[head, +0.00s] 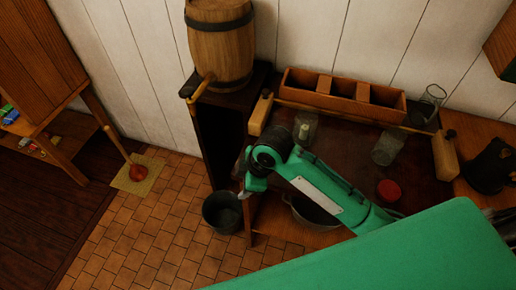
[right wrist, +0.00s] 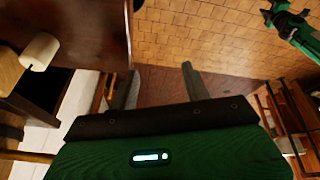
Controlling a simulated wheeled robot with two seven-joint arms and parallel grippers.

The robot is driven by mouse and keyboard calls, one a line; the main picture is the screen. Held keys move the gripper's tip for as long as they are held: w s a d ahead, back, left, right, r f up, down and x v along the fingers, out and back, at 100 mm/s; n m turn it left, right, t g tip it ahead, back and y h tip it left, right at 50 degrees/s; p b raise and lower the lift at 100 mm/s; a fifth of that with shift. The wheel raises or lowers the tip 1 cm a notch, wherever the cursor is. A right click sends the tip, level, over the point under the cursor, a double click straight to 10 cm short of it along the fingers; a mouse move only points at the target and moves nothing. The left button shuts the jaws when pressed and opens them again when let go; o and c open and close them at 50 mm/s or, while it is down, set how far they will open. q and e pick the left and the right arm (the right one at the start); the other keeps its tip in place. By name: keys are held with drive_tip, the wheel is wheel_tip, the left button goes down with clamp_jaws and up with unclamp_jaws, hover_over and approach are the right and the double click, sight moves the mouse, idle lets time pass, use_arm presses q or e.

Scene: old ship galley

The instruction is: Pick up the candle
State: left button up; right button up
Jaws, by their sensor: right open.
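A small pale stub that looks like the candle (head: 304,131) stands in a clear glass at the back left of the dark counter. My right gripper (head: 243,170) hangs at the counter's left front edge, in front of and left of that glass, apart from it. In the right wrist view, the right gripper (right wrist: 160,85) has its two fingers spread, with only floor showing between them. I cannot make out the candle for sure in that view.
The counter holds a wooden divided box (head: 340,97), a clear glass (head: 387,147), a glass jar (head: 428,104) and a red round object (head: 388,190). A barrel (head: 220,45) stands at the left. A dark bucket (head: 222,212) stands on the tiled floor below my gripper.

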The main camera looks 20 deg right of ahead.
drive_tip(key=w+r+n, duration=0.1)
drive_tip(key=w+r+n+h, duration=0.1)
drive_tip(key=w+r+n, duration=0.1)
drive_tip(key=w+d+r+n+g, duration=0.1)
drive_tip(key=w, duration=0.1)
drive_tip(key=shift+w+r, duration=0.1)
drive_tip(key=shift+r, duration=0.15)
drive_tip(key=w+d+r+n+g+h, duration=0.1)
drive_tip(key=w+d+r+n+h, duration=0.25)
drive_tip(key=w+d+r, duration=0.35)
drive_tip(key=shift+y, duration=0.35)
drive_tip(key=f, duration=0.5)
drive_tip(key=f+p, duration=0.1)
drive_tip(key=f, duration=0.1)
drive_tip(key=shift+s+a+f, duration=0.25)
drive_tip(key=shift+a+f, duration=0.05)
wheel_tip(320, 180, down, 5)
drive_tip(key=shift+d+r+p, duration=0.15)
drive_tip(key=shift+p, duration=0.75)
drive_tip(key=shift+f, duration=0.4)
drive_tip(key=shift+c, duration=0.4)
drive_tip(key=c, duration=1)
